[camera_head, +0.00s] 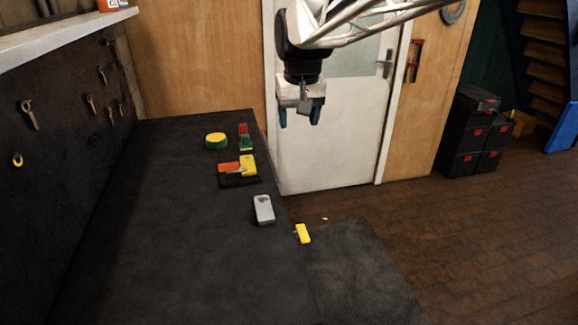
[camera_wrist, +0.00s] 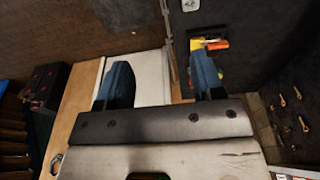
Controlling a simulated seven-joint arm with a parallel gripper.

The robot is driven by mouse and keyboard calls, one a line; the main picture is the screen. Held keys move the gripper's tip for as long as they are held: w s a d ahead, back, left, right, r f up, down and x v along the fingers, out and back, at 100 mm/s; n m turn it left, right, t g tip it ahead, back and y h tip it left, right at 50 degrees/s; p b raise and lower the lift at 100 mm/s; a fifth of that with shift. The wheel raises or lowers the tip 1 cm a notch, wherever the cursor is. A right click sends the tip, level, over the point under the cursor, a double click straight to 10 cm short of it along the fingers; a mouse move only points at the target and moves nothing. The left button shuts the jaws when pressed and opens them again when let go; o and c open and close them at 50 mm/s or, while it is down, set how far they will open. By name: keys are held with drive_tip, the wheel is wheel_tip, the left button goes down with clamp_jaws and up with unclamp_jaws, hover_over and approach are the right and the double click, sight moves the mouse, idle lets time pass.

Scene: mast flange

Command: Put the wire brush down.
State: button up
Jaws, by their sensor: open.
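My gripper (camera_head: 299,116) hangs high in front of the white door, above and beyond the far right end of the black bench. Its two blue fingers are apart with nothing between them; the wrist view shows the same empty gap (camera_wrist: 162,82). I cannot tell for sure which small object is the wire brush. A yellow piece (camera_head: 248,165) and an orange-red piece (camera_head: 229,168) lie on a dark tray (camera_head: 240,182) on the bench. In the wrist view, the yellow piece (camera_wrist: 196,44) shows partly behind the right finger. The gripper touches none of these.
Tools hang on the left wall. The bench's left half is clear.

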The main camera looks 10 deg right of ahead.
drive_tip(key=s+f, duration=0.5)
drive_tip(key=s, duration=0.8)
drive_tip(key=s+d+f, duration=0.1)
drive_tip(key=s+f, duration=0.5)
drive_tip(key=s, duration=0.7)
drive_tip(key=shift+s+d+t, duration=0.2)
drive_tip(key=shift+s+t, duration=0.05)
drive_tip(key=shift+t, duration=0.15)
drive_tip(key=shift+o, duration=0.5)
drive_tip(key=shift+w, duration=0.15)
